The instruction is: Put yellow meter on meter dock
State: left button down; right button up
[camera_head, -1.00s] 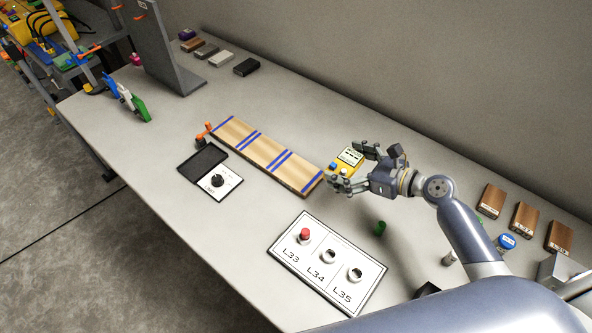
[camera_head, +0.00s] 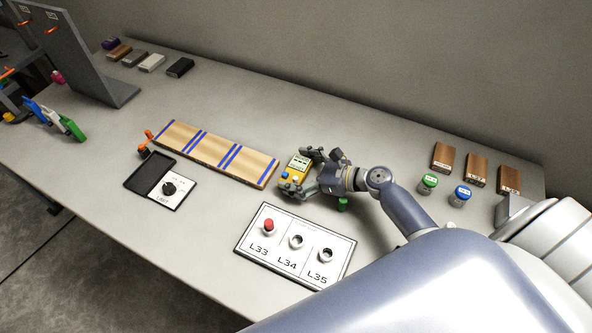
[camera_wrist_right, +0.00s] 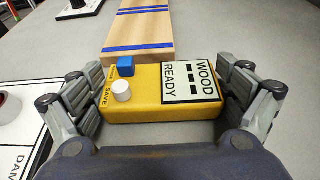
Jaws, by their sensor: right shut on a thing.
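The yellow meter (camera_head: 291,180) has a display reading WOOD and READY, a blue button and a white knob. It also shows in the right wrist view (camera_wrist_right: 134,108). My right gripper (camera_head: 298,174) is shut on it, with fingers on both sides in the wrist view (camera_wrist_right: 165,98). The meter is just right of the striped wooden board's end; whether it touches the table is unclear. A dark, shallow, empty tray (camera_head: 150,171), apparently the meter dock, lies left of a white panel with a black knob. My left gripper is not in view.
The striped wooden board (camera_head: 212,152) lies between the meter and the tray. A white panel (camera_head: 283,262) marked L33, L34, L35 stands in front of the gripper. Wooden blocks (camera_head: 442,158) and capped jars (camera_head: 459,196) are at the right. Bare table lies behind the board.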

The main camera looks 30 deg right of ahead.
jog(key=shift+f, duration=0.15)
jog(key=o, duration=0.9)
jog(key=shift+o, duration=0.2)
